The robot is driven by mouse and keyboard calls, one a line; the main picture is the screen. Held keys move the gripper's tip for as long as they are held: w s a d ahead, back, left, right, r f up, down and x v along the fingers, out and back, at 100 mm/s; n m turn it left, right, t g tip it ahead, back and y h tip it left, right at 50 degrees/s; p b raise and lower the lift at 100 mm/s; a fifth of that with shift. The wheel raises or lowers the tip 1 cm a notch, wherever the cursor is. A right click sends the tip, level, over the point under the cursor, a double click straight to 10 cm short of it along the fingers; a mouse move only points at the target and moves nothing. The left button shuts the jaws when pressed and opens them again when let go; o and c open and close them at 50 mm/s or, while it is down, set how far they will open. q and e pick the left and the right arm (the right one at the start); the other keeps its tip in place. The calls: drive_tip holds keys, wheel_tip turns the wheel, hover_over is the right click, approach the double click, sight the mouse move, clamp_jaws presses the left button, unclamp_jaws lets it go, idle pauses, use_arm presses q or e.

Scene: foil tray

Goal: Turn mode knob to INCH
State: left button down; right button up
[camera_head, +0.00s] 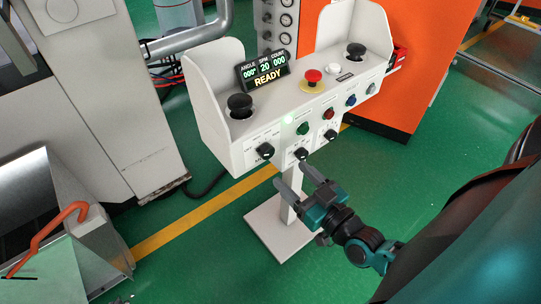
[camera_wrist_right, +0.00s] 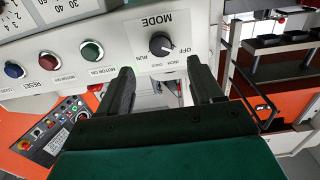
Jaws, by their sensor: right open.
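The MODE knob (camera_wrist_right: 161,43) is black with a pale pointer mark. In the right wrist view it appears upside down, with its mark toward the OFF label and the INCH label close by. In the head view the knob (camera_head: 265,150) sits at the left end of the white console's front face. My right gripper (camera_head: 290,174) is open and empty, below and in front of the console. In the wrist view the fingertips of my right gripper (camera_wrist_right: 161,70) stand either side of the knob's line, apart from it. My left gripper is not in view.
The console (camera_head: 232,140) carries a green button (camera_head: 303,128), red and blue buttons, and two more black knobs (camera_head: 301,153) along its front. A red mushroom button (camera_head: 313,76) and a READY display (camera_head: 264,71) are on top. An orange cabinet (camera_head: 400,90) stands behind.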

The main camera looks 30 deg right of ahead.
sight(270, 154)
drive_tip(key=w, duration=0.8)
drive_tip(key=shift+w+a+b, duration=0.25)
drive_tip(key=shift+a+b, duration=0.05)
drive_tip(key=shift+a, duration=0.1)
drive_tip(key=shift+c, duration=0.4)
drive_tip(key=c, duration=1)
